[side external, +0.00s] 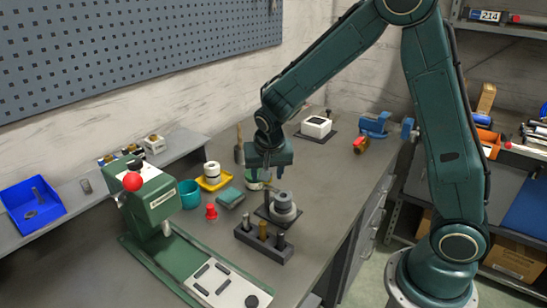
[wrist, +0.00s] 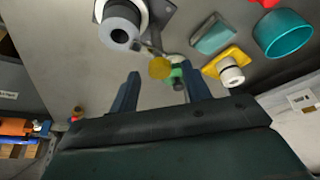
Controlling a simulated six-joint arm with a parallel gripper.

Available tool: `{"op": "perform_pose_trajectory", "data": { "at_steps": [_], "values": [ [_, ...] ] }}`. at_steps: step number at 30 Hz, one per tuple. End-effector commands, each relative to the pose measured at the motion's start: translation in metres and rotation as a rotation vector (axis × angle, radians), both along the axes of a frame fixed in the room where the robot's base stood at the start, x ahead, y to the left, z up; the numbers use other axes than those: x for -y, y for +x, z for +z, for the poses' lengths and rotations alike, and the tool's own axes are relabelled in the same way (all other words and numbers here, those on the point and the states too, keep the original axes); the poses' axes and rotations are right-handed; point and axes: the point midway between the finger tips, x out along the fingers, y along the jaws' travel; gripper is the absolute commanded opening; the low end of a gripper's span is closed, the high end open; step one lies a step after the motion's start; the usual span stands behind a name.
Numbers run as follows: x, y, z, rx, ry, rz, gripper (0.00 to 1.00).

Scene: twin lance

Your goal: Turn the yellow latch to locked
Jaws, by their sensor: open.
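My gripper (side external: 268,180) points down over the middle of the bench, with its two fingers apart. In the wrist view my gripper (wrist: 161,82) is open. A round yellow piece (wrist: 160,68) shows between and just beyond the fingertips, beside a small green and white part (wrist: 177,74). It looks apart from the fingers, and I cannot tell for certain that it is the latch. A yellow base (side external: 215,181) with a white cylinder on it stands to the left of my gripper; this yellow base (wrist: 228,61) also shows in the wrist view. No locked or unlocked marking is readable.
A grey stepped cylinder (side external: 284,203) on a dark plate stands close beside my gripper, with a peg block (side external: 262,243) in front. A teal cup (side external: 189,193), a red knob piece (side external: 211,212) and a green press (side external: 152,200) stand left.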

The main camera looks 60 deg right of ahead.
Motion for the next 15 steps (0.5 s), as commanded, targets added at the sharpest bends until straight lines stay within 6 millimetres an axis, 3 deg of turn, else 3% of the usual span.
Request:
{"op": "perform_pose_trajectory", "data": {
  "at_steps": [8, 15],
  "values": [
    [-0.007, -0.005, 0.022, 0.004, 0.0, 0.002, 0.48],
    [-0.017, -0.015, 0.056, 0.006, 0.0, 0.003, 0.48]
  ]
}}
